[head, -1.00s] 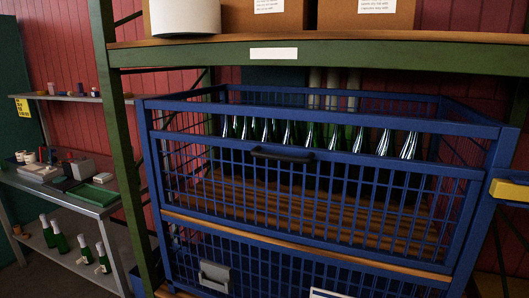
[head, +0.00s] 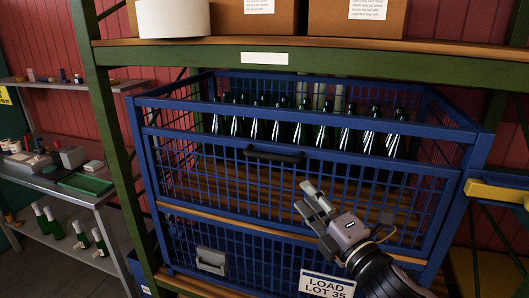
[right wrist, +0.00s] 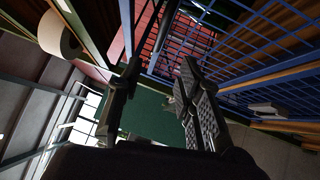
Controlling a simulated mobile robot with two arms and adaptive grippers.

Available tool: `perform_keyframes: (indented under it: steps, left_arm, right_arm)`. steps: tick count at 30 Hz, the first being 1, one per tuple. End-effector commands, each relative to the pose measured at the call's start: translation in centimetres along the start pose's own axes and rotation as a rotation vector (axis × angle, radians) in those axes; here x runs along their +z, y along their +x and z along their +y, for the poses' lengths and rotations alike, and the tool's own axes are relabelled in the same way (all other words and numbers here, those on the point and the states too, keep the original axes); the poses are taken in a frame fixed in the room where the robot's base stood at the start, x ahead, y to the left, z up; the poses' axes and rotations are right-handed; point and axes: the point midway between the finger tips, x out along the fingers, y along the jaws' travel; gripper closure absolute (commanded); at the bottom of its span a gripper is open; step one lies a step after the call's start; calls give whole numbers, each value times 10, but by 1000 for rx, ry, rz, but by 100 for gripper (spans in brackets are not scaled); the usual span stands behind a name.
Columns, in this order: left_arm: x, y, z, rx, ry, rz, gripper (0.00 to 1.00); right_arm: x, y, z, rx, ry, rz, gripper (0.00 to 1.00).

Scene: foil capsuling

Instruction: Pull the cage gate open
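The blue wire cage (head: 300,92) stands on the shelf of a green rack. Its mesh front gate (head: 215,172) is upright in the frame and looks closed. A black handle (head: 275,154) sits on the gate's top bar. My right gripper (head: 308,197) is in front of the gate, below and to the right of the handle, apart from it. In the right wrist view its two fingers (right wrist: 160,95) are spread with nothing between them, and the blue mesh (right wrist: 255,50) is at upper right. My left gripper is not in view.
Several green bottles (head: 275,122) stand inside the cage. A grey latch plate (head: 211,261) and a "LOAD LOT 35" sign (head: 327,284) are on the lower front. A yellow bar (head: 495,192) juts out at right. A side table (head: 60,190) with small items is at left.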

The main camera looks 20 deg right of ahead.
Motion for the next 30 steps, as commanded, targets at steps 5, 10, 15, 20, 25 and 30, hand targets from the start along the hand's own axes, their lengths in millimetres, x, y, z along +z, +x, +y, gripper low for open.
perform_keyframes:
  steps: [5, 10, 15, 20, 25, 30]
  left_arm:
    - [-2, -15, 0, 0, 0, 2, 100]
    - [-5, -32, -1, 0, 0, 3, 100]
    - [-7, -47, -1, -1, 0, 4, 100]
    - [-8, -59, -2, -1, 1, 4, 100]
    - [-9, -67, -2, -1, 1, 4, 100]
    - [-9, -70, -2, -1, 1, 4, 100]
  right_arm:
    - [1, 27, 5, 2, 5, -2, 67]
    - [1, 65, 5, 1, 7, -3, 67]
    - [1, 102, 5, 0, 8, -3, 67]
    - [1, 134, 4, -1, 7, -2, 67]
    - [1, 158, 1, -1, 5, -2, 67]
    - [0, 169, 0, -1, 4, -1, 67]
